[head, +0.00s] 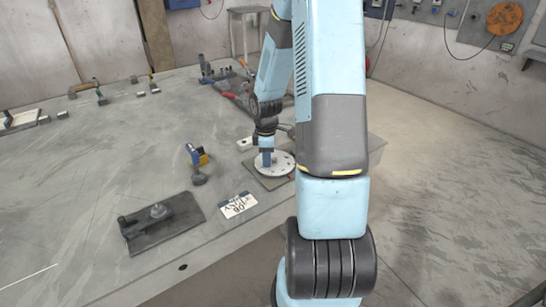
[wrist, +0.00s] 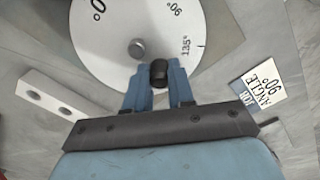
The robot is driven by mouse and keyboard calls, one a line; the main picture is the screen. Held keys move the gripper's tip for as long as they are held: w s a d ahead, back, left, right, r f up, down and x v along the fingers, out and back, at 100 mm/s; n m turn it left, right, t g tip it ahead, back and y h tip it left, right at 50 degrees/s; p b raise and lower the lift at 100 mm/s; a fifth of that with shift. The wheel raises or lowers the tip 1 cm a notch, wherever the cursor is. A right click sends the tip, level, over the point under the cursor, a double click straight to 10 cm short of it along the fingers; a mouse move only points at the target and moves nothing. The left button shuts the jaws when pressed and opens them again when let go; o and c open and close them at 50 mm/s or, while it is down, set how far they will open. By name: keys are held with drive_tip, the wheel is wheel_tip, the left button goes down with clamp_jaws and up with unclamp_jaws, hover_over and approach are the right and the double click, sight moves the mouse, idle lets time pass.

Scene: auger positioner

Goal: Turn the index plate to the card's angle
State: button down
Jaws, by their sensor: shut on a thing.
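The index plate (head: 282,160) is a white disc on a grey base (head: 271,184) near the table's front edge. In the wrist view the index plate (wrist: 110,45) shows the marks 0°, 90° and 135°, with a grey round stud (wrist: 137,48) inward from the rim. My gripper (head: 266,160) is over the disc. In the wrist view my gripper (wrist: 159,80) is shut on a dark round knob (wrist: 159,72) near the disc's near edge. The card (head: 238,205) lies on the table, left of the base in front; in the wrist view the card (wrist: 264,86) reads JOB ANGLE 90°. I cannot make out an index pointer.
A white block with two holes (wrist: 52,94) lies beside the disc. Clamps with red handles (head: 232,95) lie behind. The table's left middle is clear.

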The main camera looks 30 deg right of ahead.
idle(0.4)
drive_tip(key=c, duration=1)
unclamp_jaws()
wheel_tip(320, 180, up, 14)
drive_tip(key=shift+f, duration=0.15)
drive_tip(key=s+a+r+m+t+h, duration=0.15)
drive_tip(key=s+a+r+m, duration=0.5)
drive_tip(key=r, duration=0.65)
drive_tip(key=s+a+r+m+t, duration=0.1)
drive_tip(key=s+a+r+m, duration=0.1)
drive_tip(key=s, duration=0.3)
drive_tip(key=s+a+r+m+t+y, duration=0.1)
drive_tip(key=s+a+r, duration=0.1)
drive_tip(key=s, duration=0.3)
drive_tip(key=s+a+r+m+t, duration=0.2)
drive_tip(key=s+a, duration=0.2)
drive_tip(key=s, duration=0.2)
drive_tip(key=shift+r+m+y, duration=0.25)
drive_tip(key=shift+r+m, duration=0.05)
drive_tip(key=shift+m, duration=0.05)
